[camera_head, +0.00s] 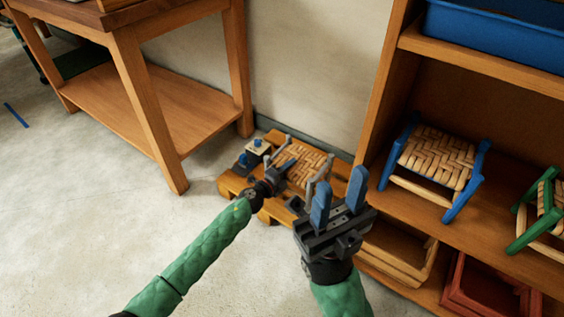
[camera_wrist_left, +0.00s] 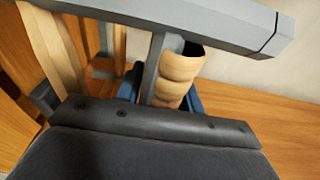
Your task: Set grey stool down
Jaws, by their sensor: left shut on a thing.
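The grey stool (camera_head: 308,160) has a woven tan seat and grey legs. It is on or just over a low wooden platform (camera_head: 232,187) on the floor; I cannot tell whether its legs touch. My left gripper (camera_head: 277,178) is shut on the near left side of the stool. In the left wrist view a grey bar of the stool (camera_wrist_left: 165,22) crosses the top, with woven strands beneath it. My right gripper (camera_head: 339,200) is open and empty, its blue fingertips apart, in front of the stool's right side and partly hiding the platform.
A wooden table (camera_head: 135,75) stands at the left. A shelf unit (camera_head: 400,70) at the right holds a blue stool (camera_head: 435,160), a green stool (camera_head: 545,205) and a blue tray (camera_head: 500,35). Small blue and white items (camera_head: 257,147) sit on the platform's left.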

